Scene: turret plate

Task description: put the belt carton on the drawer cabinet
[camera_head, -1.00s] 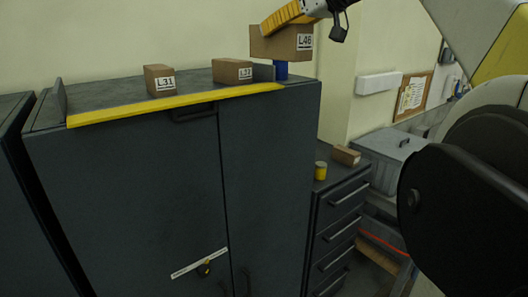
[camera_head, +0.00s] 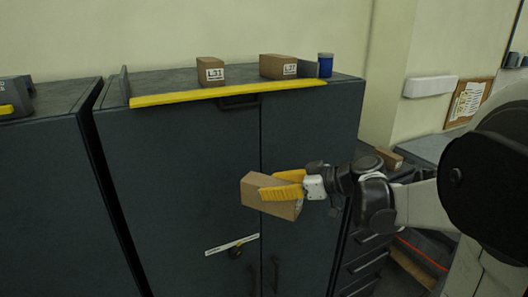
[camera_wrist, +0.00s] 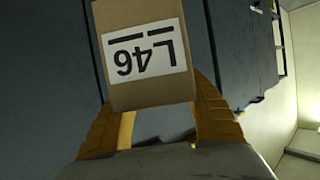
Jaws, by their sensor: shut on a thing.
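My gripper (camera_head: 284,184) is shut on a brown carton (camera_head: 258,188) and holds it in the air in front of the dark tall cabinet's doors. In the wrist view the held carton (camera_wrist: 145,60) sits between the yellow fingers and its white label reads L46, upside down. The drawer cabinet (camera_head: 368,254) stands to the right of the tall cabinet, partly hidden behind my arm. A small brown carton (camera_head: 388,158) lies on its top; the rest of that top is mostly hidden.
The tall cabinet (camera_head: 180,160) bears cartons L31 (camera_head: 211,72) and L37 (camera_head: 278,67), a blue jar (camera_head: 325,65) and a yellow front strip (camera_head: 230,93). A grey bin top (camera_head: 425,147) lies beyond the drawer cabinet. Door handles stick out below the held carton.

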